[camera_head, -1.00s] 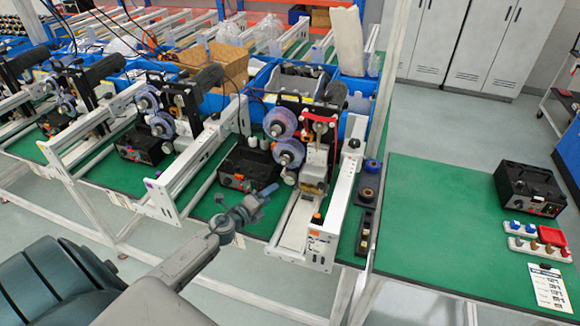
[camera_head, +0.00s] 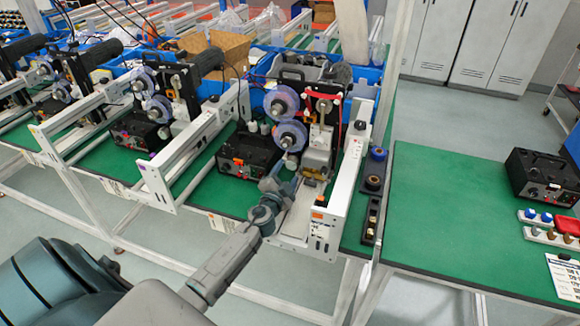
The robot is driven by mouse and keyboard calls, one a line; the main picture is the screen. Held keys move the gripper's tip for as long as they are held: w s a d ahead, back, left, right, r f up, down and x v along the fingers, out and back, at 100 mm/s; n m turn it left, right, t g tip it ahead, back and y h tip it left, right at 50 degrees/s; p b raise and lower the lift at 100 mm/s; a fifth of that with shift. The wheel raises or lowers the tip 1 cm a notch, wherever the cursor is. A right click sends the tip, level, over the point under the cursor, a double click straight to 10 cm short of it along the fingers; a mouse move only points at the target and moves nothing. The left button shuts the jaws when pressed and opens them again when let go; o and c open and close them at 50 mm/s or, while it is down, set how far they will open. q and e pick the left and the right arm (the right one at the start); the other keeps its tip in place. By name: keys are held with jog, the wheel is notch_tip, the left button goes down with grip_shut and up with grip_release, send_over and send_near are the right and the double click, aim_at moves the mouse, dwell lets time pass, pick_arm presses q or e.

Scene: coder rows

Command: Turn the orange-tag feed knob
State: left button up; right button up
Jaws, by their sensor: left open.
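The nearest coder machine stands at the front of the green bench, with blue-purple reels (camera_head: 281,103) and a white end plate (camera_head: 340,190). A small orange tag (camera_head: 317,216) is on this end plate, and a small orange piece (camera_head: 320,201) shows just above it. I cannot tell for certain which part is the feed knob. My left gripper (camera_head: 284,183) is open and empty over the front of the machine, left of the end plate and below the reels. It hides part of the machine bed. My right gripper is not in view.
A black control box (camera_head: 243,160) sits left of the machine. Dark fixtures with a blue roll (camera_head: 377,154) stand close to its right. The right green table (camera_head: 440,210) is mostly clear, with another black box (camera_head: 541,178) at its right. White rails (camera_head: 185,155) run at left.

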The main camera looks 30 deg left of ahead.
aim_at(291, 166)
pick_arm(q)
jog(key=shift+x, duration=1.8)
jog(key=c, duration=1)
jog(key=shift+o, duration=0.2)
jog(key=m, duration=1.2)
jog(key=shift+f, duration=0.1)
